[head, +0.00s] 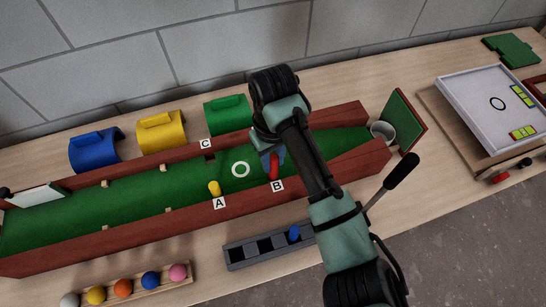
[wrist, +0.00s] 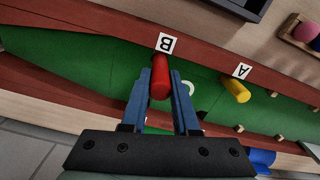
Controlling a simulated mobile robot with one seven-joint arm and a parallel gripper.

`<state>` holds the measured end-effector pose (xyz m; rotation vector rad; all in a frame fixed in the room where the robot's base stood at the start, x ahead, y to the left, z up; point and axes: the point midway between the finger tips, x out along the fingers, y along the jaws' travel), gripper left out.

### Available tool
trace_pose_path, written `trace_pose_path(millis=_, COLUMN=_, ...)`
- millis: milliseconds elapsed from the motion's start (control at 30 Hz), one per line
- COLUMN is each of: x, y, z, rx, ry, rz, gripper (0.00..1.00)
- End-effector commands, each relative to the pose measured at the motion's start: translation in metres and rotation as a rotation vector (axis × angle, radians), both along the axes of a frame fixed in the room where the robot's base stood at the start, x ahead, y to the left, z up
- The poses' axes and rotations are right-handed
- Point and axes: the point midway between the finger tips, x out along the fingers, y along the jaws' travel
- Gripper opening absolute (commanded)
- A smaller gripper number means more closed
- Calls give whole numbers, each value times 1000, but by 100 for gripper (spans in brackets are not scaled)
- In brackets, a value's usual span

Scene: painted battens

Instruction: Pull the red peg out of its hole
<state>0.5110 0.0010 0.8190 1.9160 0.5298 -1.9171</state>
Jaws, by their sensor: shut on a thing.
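The red peg (head: 274,168) is beside the label B, near the front wall of the green-floored trough. It also shows in the wrist view (wrist: 160,78), between the two blue fingers. My gripper (head: 269,163) comes down from above and is shut on the red peg; in the wrist view the fingers (wrist: 162,82) flank it on both sides. The peg's hole is not visible, and I cannot tell whether the peg's lower end is in it.
A yellow peg (head: 214,188) stands by label A. A grey slotted tray (head: 236,257) with a blue peg (head: 294,233) lies in front. Red wooden walls (head: 150,222) edge the trough. Blue, yellow and green arched blocks (head: 228,115) stand behind. A grey cup (head: 383,131) is at the right end.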

Motion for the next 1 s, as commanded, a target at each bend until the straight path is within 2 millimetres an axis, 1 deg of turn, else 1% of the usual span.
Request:
trace_pose_path(millis=367, x=0, y=0, z=2, rx=0, ry=0, rz=-1, gripper=0)
trace_pose_path(millis=800, x=0, y=0, z=29, rx=1, ry=1, rz=-1, gripper=0)
trace_pose_path(millis=1000, x=0, y=0, z=31, rx=0, ry=0, rz=0, gripper=0)
